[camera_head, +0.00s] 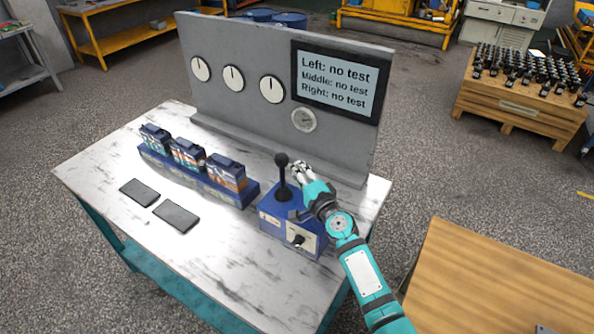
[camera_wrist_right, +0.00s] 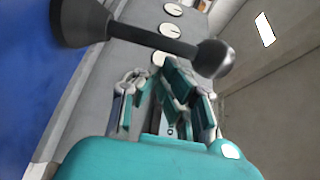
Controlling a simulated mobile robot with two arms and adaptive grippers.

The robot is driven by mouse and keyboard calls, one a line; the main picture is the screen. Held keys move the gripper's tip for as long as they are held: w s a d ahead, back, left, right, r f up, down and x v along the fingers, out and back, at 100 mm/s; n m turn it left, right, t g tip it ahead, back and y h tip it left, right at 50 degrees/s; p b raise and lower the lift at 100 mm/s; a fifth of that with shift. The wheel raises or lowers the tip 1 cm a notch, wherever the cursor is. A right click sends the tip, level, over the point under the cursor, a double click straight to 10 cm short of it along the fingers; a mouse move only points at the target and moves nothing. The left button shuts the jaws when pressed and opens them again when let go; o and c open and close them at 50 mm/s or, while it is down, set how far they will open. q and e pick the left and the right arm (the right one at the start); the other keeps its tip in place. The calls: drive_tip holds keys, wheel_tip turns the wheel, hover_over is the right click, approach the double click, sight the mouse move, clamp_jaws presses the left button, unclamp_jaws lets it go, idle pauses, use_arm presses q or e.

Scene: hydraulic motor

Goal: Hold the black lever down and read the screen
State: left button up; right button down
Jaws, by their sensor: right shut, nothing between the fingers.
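The black lever (camera_head: 283,176) stands nearly upright on the blue control box (camera_head: 290,222) at the right of the white table. My right gripper (camera_head: 297,168) is shut and empty, close beside the lever's right side in the head view. In the right wrist view the lever (camera_wrist_right: 150,38) crosses just beyond the fingertips of my gripper (camera_wrist_right: 165,85); I cannot tell whether they touch. The screen (camera_head: 337,80) on the grey panel reads "Left: no test, Middle: no test, Right: no test". My left gripper is not in view.
Three labelled motor units (camera_head: 188,155) stand on a blue base on the white table (camera_head: 110,165). Two dark flat plates (camera_head: 140,192) lie in front of them. The grey panel (camera_head: 240,110) with dials rises behind. A wooden table (camera_head: 500,285) is at the lower right.

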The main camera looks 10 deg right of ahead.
sight(284, 174)
drive_tip(key=shift+s+a+n+t+b, duration=0.3)
drive_tip(key=shift+n+b, duration=0.2)
drive_tip(key=shift+b, duration=0.7)
drive_tip(key=n+b, duration=0.1)
drive_tip(key=b, duration=0.2)
drive_tip(key=s+a+n+t+y+b, duration=0.1)
drive_tip(key=b, duration=0.2)
drive_tip(key=s+a+n+b, duration=0.1)
drive_tip(key=n+b, duration=0.1)
drive_tip(key=b, duration=0.1)
drive_tip(key=shift+f+t+y, duration=0.25)
drive_tip(key=shift+t+y, duration=0.05)
drive_tip(key=shift+s+a+r+n+t+y+b, duration=0.2)
drive_tip(key=shift+s+a+n+t+y+b, duration=0.15)
drive_tip(key=shift+n+b, duration=0.65)
idle(0.9)
drive_tip(key=shift+s+d+f, duration=0.1)
drive_tip(key=shift+s+f, duration=0.05)
drive_tip(key=shift+s, duration=0.1)
drive_tip(key=v, duration=1.1)
drive_tip(key=shift+s, duration=0.2)
drive_tip(key=shift+d, duration=0.1)
